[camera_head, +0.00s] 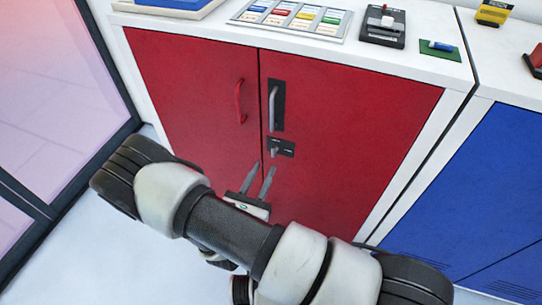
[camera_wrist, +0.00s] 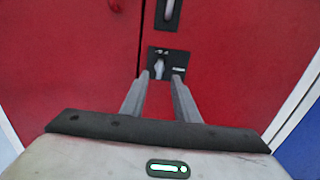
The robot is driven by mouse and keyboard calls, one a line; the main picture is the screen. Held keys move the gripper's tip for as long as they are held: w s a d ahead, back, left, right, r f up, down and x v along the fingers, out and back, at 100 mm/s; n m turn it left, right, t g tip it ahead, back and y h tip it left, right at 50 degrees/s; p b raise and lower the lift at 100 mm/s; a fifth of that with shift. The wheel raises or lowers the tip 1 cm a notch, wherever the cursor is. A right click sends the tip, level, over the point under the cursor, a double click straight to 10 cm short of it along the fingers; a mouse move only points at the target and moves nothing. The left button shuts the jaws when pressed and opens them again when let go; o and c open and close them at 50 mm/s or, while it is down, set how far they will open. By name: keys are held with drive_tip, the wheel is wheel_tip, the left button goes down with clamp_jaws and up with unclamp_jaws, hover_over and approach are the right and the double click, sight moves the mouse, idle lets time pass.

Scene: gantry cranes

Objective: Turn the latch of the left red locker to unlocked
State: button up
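The left red locker (camera_head: 345,130) has two red doors below a white top. The latch (camera_head: 274,152) is a small grey knob on a black plate (camera_head: 287,148), on the right door near the seam. In the wrist view the latch knob (camera_wrist: 159,68) looks about vertical, on the left part of its plate; small markings there are too blurred to read. My gripper (camera_head: 264,168) is open and empty, just below and in front of the latch. In the wrist view the fingertips (camera_wrist: 159,82) lie either side of the knob's line; I cannot tell whether they touch anything.
A grey handle (camera_head: 273,107) on a black plate is just above the latch. A red handle (camera_head: 240,102) is on the left door. The top holds a panel of coloured labels (camera_head: 290,17) and a black switch box (camera_head: 383,27). A blue locker (camera_head: 490,185) stands at right.

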sight(272, 153)
drive_tip(key=x, duration=0.7)
drive_tip(key=shift+w+b, duration=0.15)
drive_tip(key=shift+b, duration=0.2)
clamp_jaws()
